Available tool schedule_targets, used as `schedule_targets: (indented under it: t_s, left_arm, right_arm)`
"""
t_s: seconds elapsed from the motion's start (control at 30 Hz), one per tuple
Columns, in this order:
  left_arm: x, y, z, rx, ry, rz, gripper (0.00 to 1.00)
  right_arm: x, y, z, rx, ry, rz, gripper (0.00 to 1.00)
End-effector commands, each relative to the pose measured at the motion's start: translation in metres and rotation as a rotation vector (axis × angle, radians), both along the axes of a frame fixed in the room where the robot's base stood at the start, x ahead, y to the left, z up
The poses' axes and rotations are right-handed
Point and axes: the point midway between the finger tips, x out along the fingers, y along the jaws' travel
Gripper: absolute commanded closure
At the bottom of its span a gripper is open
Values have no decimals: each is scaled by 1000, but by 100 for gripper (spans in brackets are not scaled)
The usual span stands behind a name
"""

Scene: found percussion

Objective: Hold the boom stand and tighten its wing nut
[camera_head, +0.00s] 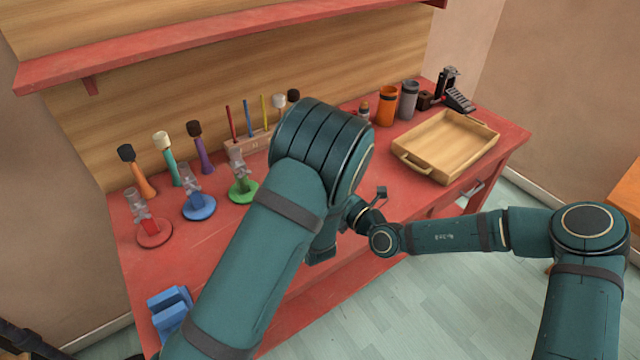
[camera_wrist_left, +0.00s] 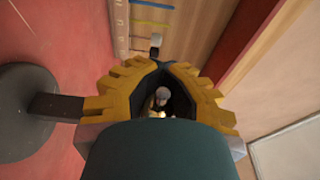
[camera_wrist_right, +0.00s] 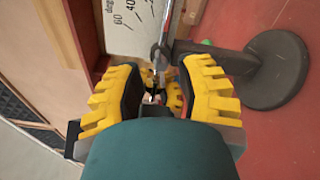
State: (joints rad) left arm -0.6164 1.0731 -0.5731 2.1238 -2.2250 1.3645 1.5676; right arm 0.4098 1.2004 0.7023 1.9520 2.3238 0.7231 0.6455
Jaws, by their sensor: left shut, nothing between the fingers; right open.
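The boom stand has a dark round base and a dark post. In the left wrist view its base (camera_wrist_left: 28,112) is at the left, and the post runs from it to my left gripper (camera_wrist_left: 162,72). That gripper's yellow fingers are shut with nothing between them. A small grey round part (camera_wrist_left: 162,93) shows between the finger bodies; I cannot tell if it is the wing nut. In the right wrist view the stand's base (camera_wrist_right: 280,70) is at the upper right. My right gripper (camera_wrist_right: 157,80) is open near the post and a thin metal rod.
On the red bench stand a red (camera_head: 154,232), a blue (camera_head: 199,207) and a green clamp stand (camera_head: 243,190), with several mallets behind. A wooden tray (camera_head: 447,147) and an orange cup (camera_head: 387,106) are at the right. Blue blocks (camera_head: 170,309) lie front left.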

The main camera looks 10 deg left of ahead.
Motion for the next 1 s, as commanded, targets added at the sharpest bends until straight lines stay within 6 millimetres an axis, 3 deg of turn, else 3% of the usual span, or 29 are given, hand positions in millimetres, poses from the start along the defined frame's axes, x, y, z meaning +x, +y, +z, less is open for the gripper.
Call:
schedule_targets:
  t_s: [0.2, 0.57, 0.6, 0.7, 1.0]
  left_arm:
    - [0, 0, 0, 0, 0, 0, 100]
    - [0, 0, 0, 0, 0, 0, 100]
    - [0, 0, 0, 0, 0, 0, 100]
    - [0, 0, 0, 0, 0, 0, 100]
    - [0, -1, 0, 0, 0, -2, 100]
  right_arm:
    - [14, 18, 0, 1, -1, -1, 64]
    - [17, 22, 0, 0, 0, 0, 64]
    - [17, 22, 0, -1, -1, 0, 68]
    - [17, 22, 0, 0, -1, -1, 100]
    - [17, 21, 0, 4, 2, -2, 100]
